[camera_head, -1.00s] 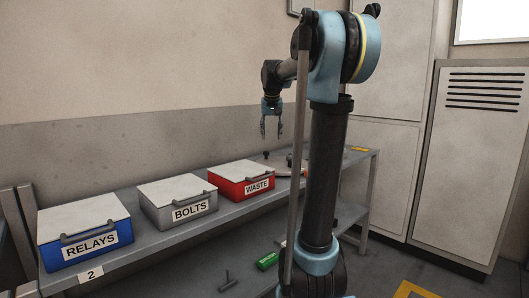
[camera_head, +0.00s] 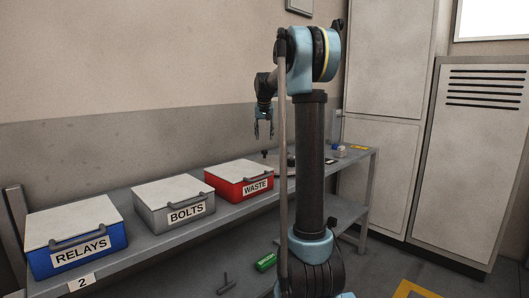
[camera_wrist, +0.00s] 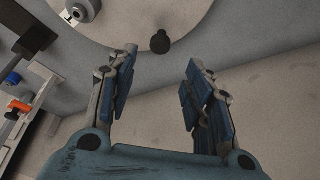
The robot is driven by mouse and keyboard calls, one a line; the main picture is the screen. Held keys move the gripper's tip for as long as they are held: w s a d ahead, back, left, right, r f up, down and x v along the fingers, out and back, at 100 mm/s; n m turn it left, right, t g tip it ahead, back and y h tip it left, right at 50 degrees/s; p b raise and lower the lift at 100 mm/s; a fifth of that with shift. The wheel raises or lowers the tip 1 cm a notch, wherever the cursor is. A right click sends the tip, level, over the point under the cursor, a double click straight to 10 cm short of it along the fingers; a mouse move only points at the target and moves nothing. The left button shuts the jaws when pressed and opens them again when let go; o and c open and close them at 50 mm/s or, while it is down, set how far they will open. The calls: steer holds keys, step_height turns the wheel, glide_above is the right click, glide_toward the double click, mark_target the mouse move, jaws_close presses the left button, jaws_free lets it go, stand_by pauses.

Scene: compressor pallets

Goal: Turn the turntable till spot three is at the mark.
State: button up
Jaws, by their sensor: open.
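The turntable (camera_wrist: 195,22) is a pale round disc at the top of the wrist view, cut off by the frame edge. A dark upright knob (camera_wrist: 160,42) stands near its rim, and it also shows in the head view (camera_head: 264,153). A white label with a black mark (camera_wrist: 70,17) and a silver round part (camera_wrist: 82,9) lie at the disc's left; I cannot read a spot number. My gripper (camera_wrist: 160,62) is open and empty, with the knob beyond its fingertips. In the head view my gripper (camera_head: 263,134) hangs above the bench's far part. My arm hides most of the turntable there.
Relays (camera_head: 80,249), bolts (camera_head: 182,214) and waste (camera_head: 245,188) boxes line the bench (camera_head: 165,242). A rack with blue and orange parts (camera_wrist: 18,107) is left in the wrist view. A green item (camera_head: 265,262) lies on the lower level. Grey cabinets (camera_head: 470,160) stand right.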

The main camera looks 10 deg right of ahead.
mark_target(264, 151)
steer(key=x, duration=0.9)
steer(key=shift+w+f, duration=0.15)
steer(key=shift+f, duration=0.25)
jaws_close()
